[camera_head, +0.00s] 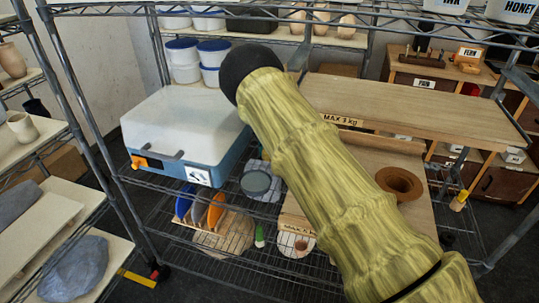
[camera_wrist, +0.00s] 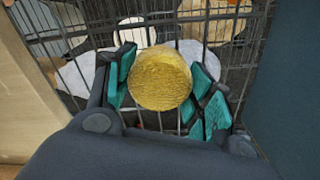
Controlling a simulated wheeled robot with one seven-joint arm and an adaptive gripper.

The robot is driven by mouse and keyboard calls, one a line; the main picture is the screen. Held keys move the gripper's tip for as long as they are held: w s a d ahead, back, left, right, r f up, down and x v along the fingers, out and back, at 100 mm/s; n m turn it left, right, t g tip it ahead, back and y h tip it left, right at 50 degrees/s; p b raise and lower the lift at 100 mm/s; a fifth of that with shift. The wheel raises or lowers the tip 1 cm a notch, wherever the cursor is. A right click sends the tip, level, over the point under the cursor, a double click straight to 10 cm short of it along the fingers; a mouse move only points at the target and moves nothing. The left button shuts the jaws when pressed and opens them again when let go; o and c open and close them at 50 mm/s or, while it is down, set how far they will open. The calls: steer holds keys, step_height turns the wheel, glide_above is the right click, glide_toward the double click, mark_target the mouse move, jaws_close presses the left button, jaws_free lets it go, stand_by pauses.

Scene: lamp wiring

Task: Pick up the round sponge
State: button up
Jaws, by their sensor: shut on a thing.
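The round sponge (camera_wrist: 160,78) is yellow and shows in the middle of the wrist view. My gripper (camera_wrist: 162,66) has its teal-padded fingers on the left and right of the sponge and is shut on it. Bars of a wire rack show behind and below the sponge. In the head view my arm covers the middle and right of the picture, and neither the gripper nor the sponge can be made out there.
A wire shelf holds a white-and-blue box (camera_head: 190,130), white tubs with blue lids (camera_head: 182,60) and a wooden board (camera_head: 420,105). Another shelf with grey stones (camera_head: 75,268) stands left.

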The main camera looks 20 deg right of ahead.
steer(key=shift+r+b, duration=0.55)
steer(key=shift+r, duration=0.25)
steer(key=shift+r+b, duration=0.55)
steer(key=shift+r, duration=0.4)
steer(key=s+a+b, duration=0.1)
steer(key=s+a, duration=0.2)
steer(key=s, duration=0.1)
steer(key=s+a+r+b, duration=0.1)
steer(key=s+a, duration=0.2)
steer(key=s, duration=0.2)
steer(key=s+a+b, duration=0.2)
steer(key=s+a, duration=0.1)
steer(key=s, duration=0.1)
steer(key=shift+s+r, duration=0.15)
steer(key=shift+r, duration=0.1)
steer(key=shift+o, duration=0.6)
steer(key=shift+c, duration=0.9)
steer(key=shift+r+p, duration=0.85)
steer(key=shift+r, duration=0.15)
